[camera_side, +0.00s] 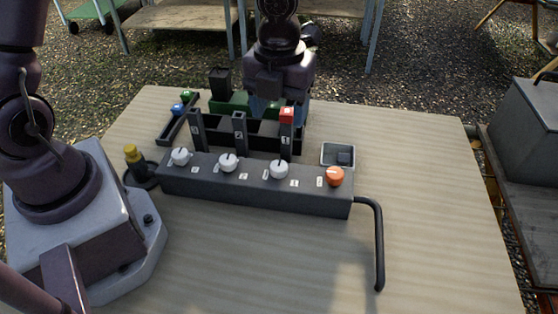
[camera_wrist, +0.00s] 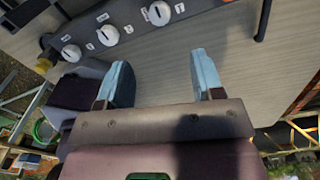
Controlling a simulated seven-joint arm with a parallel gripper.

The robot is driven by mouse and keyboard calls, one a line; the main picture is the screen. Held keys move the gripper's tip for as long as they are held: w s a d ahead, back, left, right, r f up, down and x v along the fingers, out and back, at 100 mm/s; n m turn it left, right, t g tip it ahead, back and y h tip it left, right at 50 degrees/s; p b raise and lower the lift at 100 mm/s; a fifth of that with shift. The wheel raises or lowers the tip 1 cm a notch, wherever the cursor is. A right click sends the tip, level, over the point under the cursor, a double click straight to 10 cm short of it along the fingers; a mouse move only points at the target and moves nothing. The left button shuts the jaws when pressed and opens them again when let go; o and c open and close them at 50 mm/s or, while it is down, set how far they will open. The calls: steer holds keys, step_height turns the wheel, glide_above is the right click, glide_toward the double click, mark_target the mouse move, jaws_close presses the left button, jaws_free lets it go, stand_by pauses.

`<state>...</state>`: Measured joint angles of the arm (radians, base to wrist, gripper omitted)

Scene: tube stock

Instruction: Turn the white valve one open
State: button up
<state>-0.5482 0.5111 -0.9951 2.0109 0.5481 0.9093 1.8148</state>
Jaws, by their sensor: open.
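A long dark grey valve block (camera_side: 250,190) lies on the table. Three white knobs sit along its top: left (camera_side: 180,156), middle (camera_side: 228,162) and right (camera_side: 279,169). An orange knob (camera_side: 335,176) is at its right end. The wrist view shows white knobs too, at left (camera_wrist: 71,53), middle (camera_wrist: 108,35) and right (camera_wrist: 158,12). My gripper (camera_wrist: 164,75) is open and empty, apart from the knobs. In the side view its blue fingers are partly hidden behind the posts.
A small tray (camera_side: 338,154) is to the right. A black pipe (camera_side: 379,245) bends from the block's right end. A yellow-topped piece (camera_side: 131,153) stands left. The table's front and right are clear.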

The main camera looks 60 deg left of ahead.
mark_target(279, 165)
step_height(279, 165, down, 13)
steer(key=shift+r, duration=0.15)
stand_by(0.4)
steer(key=c, duration=0.9)
